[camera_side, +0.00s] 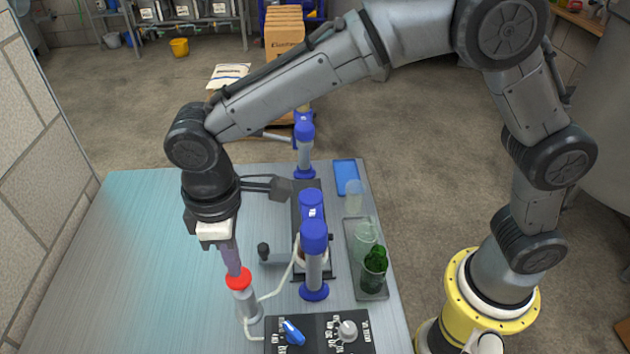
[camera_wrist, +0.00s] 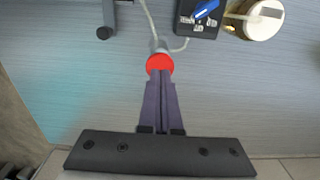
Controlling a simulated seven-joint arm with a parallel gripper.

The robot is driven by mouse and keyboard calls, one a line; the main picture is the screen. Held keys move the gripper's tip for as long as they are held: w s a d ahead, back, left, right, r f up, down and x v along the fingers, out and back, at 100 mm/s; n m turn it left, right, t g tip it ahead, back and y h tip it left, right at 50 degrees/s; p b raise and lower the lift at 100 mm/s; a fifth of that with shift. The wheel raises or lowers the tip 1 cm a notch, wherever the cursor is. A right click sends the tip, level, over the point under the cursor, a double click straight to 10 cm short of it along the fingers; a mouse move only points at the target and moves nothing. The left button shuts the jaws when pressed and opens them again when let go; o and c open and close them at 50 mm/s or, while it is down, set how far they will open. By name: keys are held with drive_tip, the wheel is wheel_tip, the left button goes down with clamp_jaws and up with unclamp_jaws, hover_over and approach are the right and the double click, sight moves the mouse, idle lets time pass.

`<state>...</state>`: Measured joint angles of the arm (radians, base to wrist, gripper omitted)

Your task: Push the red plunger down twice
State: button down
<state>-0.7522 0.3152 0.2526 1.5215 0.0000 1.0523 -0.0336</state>
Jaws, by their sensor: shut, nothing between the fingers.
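The red plunger (camera_side: 238,279) is a red disc on top of a grey upright cylinder on the table, in front of my arm in the side view. In the wrist view the plunger (camera_wrist: 160,63) shows as a red disc just beyond the fingertips. My gripper (camera_side: 235,270) points down with its fingers shut and empty, the tips at or just above the red disc. In the wrist view my gripper (camera_wrist: 160,80) overlaps the disc's near edge. I cannot tell whether the tips touch it. The lower cylinder is mostly hidden under the disc in the wrist view.
A black control panel (camera_side: 330,335) with blue and grey knobs lies right of the plunger. Blue-capped posts (camera_side: 314,255) and a grey tray (camera_side: 372,290) with glasses and a green item stand further right. Pale tubing runs from the plunger base. The table's left side is clear.

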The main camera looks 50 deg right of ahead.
drive_tip(key=shift+f, duration=0.15)
idle(0.5)
drive_tip(key=shift+f, duration=0.7)
drive_tip(key=shift+f, duration=1)
drive_tip(key=shift+r, duration=1.85)
drive_tip(key=shift+f, duration=0.7)
